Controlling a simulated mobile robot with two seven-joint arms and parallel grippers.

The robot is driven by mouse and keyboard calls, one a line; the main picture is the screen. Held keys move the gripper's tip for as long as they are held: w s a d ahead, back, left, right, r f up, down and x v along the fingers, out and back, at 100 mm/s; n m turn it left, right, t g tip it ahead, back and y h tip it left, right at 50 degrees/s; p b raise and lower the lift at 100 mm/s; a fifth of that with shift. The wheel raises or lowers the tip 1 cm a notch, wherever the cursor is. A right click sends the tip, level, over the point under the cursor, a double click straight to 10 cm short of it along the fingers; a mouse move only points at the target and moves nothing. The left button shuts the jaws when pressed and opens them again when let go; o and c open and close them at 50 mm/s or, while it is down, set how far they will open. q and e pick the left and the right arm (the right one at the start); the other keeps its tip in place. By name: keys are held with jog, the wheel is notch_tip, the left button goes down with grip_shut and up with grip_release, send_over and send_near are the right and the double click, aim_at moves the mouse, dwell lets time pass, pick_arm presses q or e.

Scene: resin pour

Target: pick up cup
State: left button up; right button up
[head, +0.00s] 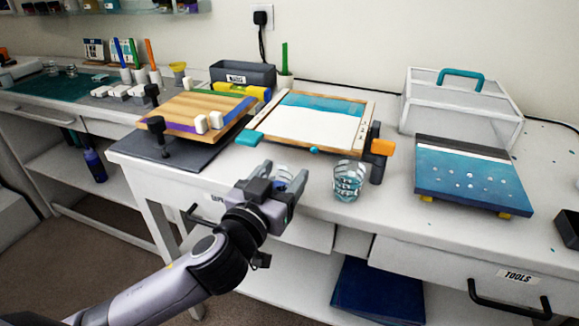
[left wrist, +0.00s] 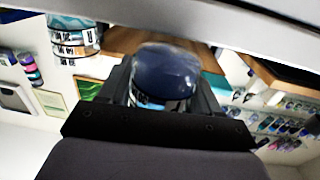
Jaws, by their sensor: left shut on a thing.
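My left gripper (head: 286,184) is at the front edge of the white bench, shut on a clear cup (head: 283,173) that shows between its fingers. In the left wrist view the held cup (left wrist: 163,78) sits between the two dark fingers, dark blue at its top, with printed marks below. I cannot tell whether it touches the bench. A second clear cup (head: 348,181) with marks and a bluish tint stands upright to the right of the gripper; it also shows at the upper left of the left wrist view (left wrist: 75,37). My right gripper is not in view.
Behind the cups lies a framed panel (head: 263,128) with blue and white resin. A wooden board with clamps (head: 193,113) is to the left. A blue panel (head: 470,178) on yellow feet and a clear cover with a teal handle (head: 420,98) are to the right.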

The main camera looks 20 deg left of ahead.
pick_arm(q)
jog(key=s+a, duration=0.1)
jog(key=s, duration=1.1)
jog(key=shift+s, duration=0.15)
jog(key=shift+a, duration=0.1)
notch_tip(320, 180, up, 5)
jog(key=p, duration=0.5)
jog(key=w+a+f+n+y+p, duration=0.1)
jog(key=w+a+f+p, duration=0.1)
jog(key=w+a+f, duration=0.2)
jog(key=shift+w+f+y, duration=0.2)
jog(key=shift+f+y, duration=0.2)
jog(key=shift+f, duration=0.25)
